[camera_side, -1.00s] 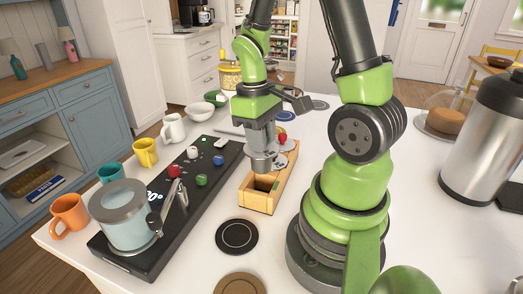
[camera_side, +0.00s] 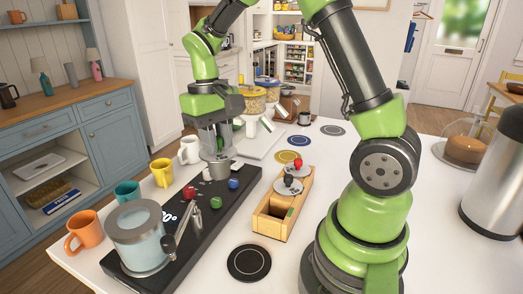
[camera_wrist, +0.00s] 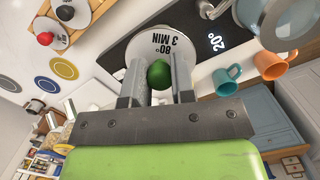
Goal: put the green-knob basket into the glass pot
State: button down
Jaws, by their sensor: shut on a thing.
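My gripper (camera_side: 218,140) is shut on the green-knob basket (camera_side: 219,168) and holds it above the black base, right of and behind the pot. In the wrist view the green knob (camera_wrist: 158,73) sits between the two fingers, above a pale round lid marked "80° 3 MIN" (camera_wrist: 163,45). The glass pot (camera_side: 138,242), with a bluish content, stands at the near end of the black base (camera_side: 200,222). Part of it shows in the wrist view (camera_wrist: 275,14) at the upper right. The basket is apart from the pot.
A wooden box (camera_side: 268,228) right of the base holds the red-knob (camera_side: 298,164) and black-knob (camera_side: 288,181) baskets; its near slot is empty. Orange, teal, yellow and white mugs line the base's left. A dark coaster (camera_side: 249,263) lies in front of the box. Red, green and blue buttons stand on the base.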

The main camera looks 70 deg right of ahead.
jog(key=w+a+r+m, duration=0.2)
jog(key=w+a+r, duration=0.15)
jog(key=a, duration=0.45)
jog(key=w+a+r+m, duration=0.2)
jog(key=w+a+r, duration=0.15)
jog(key=a, duration=0.45)
notch_tip(320, 180, down, 6)
jog(key=shift+a, duration=0.15)
jog(key=shift+s+f, duration=0.1)
jog(key=shift+f, duration=3.05)
dwell(2.0)
jog(key=c, duration=0.9)
grip_release()
jog(key=shift+r, duration=0.1)
